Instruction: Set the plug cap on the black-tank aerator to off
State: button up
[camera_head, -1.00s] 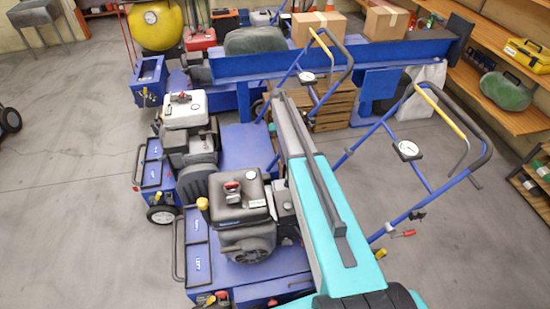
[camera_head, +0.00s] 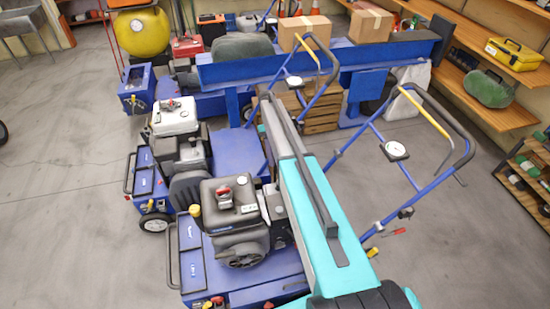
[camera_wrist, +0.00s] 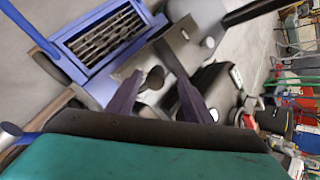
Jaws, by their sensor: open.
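Behind the fingers is a grey metal part (camera_wrist: 150,95) with a dark round spot. The black engine (camera_wrist: 215,88) is right of the fingers, with a red part (camera_wrist: 249,121) at its edge. In the head view my arm hides the gripper.
A white-tank aerator (camera_head: 174,117) stands just behind. A blue frame with tines (camera_wrist: 108,36) lies upper left in the wrist view. Shelves (camera_head: 490,100) line the right wall.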

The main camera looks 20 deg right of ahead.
jog(key=shift+w+r+p, duration=0.15)
jog(key=shift+r+p, duration=0.45)
jog(key=shift+r, duration=0.3)
jog(key=shift+s+a+f, duration=0.1)
jog(key=shift+s, duration=0.35)
jog(key=s+a+r+b, duration=0.1)
jog(key=s+a+b, duration=0.1)
jog(key=s, duration=1.3)
jog(key=shift+a+r+b, duration=0.2)
jog(key=shift+a+b, duration=0.1)
jog(key=shift+a, duration=0.1)
jog(key=shift+c, duration=0.5)
